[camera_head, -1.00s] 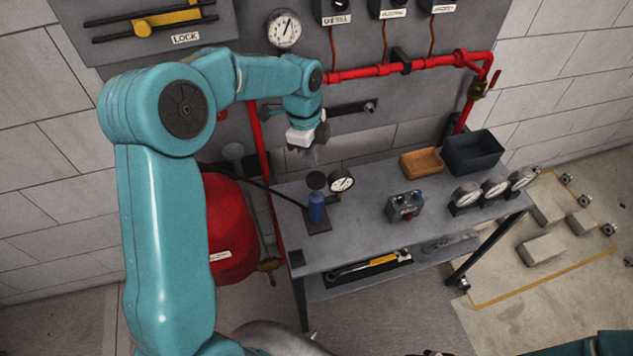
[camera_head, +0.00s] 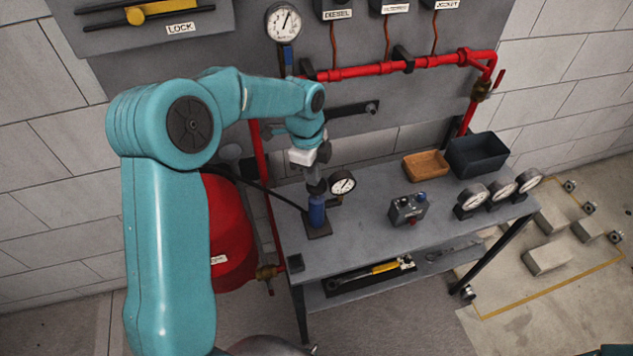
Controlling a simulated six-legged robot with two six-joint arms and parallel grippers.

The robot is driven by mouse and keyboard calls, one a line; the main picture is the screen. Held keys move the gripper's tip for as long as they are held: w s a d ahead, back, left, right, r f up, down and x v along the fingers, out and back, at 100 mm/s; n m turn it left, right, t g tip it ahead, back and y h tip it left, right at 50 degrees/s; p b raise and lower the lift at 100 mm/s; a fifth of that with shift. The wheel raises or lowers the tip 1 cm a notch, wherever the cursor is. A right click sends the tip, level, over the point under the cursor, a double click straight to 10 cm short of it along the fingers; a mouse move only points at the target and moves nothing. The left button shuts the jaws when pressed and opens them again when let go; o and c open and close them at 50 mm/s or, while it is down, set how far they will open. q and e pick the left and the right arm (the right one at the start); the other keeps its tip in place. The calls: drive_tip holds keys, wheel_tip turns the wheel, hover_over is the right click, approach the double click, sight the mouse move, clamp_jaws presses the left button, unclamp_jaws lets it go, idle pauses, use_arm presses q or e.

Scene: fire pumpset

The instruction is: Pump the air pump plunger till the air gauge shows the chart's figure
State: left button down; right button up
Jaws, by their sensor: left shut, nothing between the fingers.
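The air pump (camera_head: 317,211) is a small blue cylinder on a dark base at the left of the grey bench. Its dark plunger knob (camera_head: 316,187) shows at its top. The air gauge (camera_head: 342,184), round and white-faced, stands just right of the pump; its figures are too small to read. My left gripper (camera_head: 314,178) points down right over the plunger knob, shut and with nothing held. I cannot tell whether its fingertips touch the knob. No chart can be made out. My right gripper is not in view.
The grey bench (camera_head: 375,219) also holds a small control box (camera_head: 408,209), several gauges at the right, an orange tray (camera_head: 425,164) and a dark bin (camera_head: 478,153). A red pipe (camera_head: 430,63) runs behind. A red tank (camera_head: 228,235) stands at left.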

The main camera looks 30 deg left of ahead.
use_arm(q)
wheel_tip(320, 180, down, 3)
drive_tip(key=shift+r+b, duration=0.1)
drive_tip(key=shift+b, duration=0.65)
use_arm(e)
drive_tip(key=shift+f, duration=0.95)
use_arm(q)
drive_tip(key=shift+a, duration=0.1)
drive_tip(key=a, duration=0.1)
drive_tip(key=a+p, duration=0.1)
drive_tip(key=a+r, duration=0.1)
drive_tip(key=shift+s, duration=0.3)
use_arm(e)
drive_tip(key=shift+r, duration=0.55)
use_arm(q)
drive_tip(key=shift+r, duration=0.1)
wheel_tip(320, 180, up, 16)
drive_tip(key=a, duration=0.1)
drive_tip(key=shift+s+a, duration=0.15)
drive_tip(key=shift+a, duration=0.2)
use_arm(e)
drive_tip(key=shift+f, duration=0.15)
